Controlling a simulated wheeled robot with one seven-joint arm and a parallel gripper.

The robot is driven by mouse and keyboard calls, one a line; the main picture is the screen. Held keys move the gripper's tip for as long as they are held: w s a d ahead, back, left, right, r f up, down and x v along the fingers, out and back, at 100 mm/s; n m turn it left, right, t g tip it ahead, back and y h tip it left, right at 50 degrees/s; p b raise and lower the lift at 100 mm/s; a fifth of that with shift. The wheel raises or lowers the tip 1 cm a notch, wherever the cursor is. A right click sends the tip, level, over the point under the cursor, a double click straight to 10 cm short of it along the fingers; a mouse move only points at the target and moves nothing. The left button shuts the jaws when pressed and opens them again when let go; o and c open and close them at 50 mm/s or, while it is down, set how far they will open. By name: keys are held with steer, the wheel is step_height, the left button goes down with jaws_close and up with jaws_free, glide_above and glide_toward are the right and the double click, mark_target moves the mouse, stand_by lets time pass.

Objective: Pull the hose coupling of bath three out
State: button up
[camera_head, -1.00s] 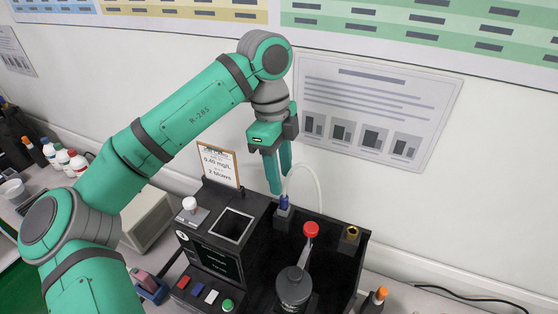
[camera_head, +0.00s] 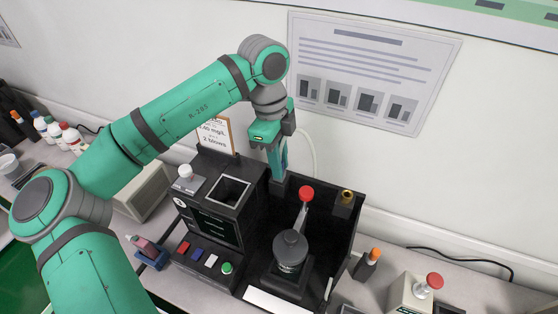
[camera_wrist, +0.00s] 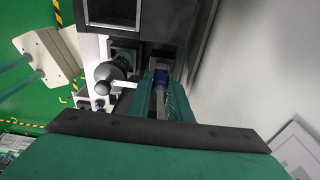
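My gripper (camera_head: 277,172) points down at the back of the black tester, its green fingers lowered to the black post where the hose coupling sits. In the wrist view the blue hose coupling (camera_wrist: 161,77) shows between the tips of my two fingers (camera_wrist: 161,92). The fingers stand on both sides of it; I cannot tell whether they press on it. A thin white hose (camera_head: 313,150) arches behind the gripper. In the head view the fingers mostly hide the coupling.
A brass fitting (camera_head: 346,196) is at the right. A sign (camera_head: 216,133) and a white knob (camera_head: 185,171) are to the left. The wall is close behind.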

jaws_close()
steer(key=shift+c, duration=0.3)
jaws_free()
jaws_close()
steer(key=shift+r, duration=2.85)
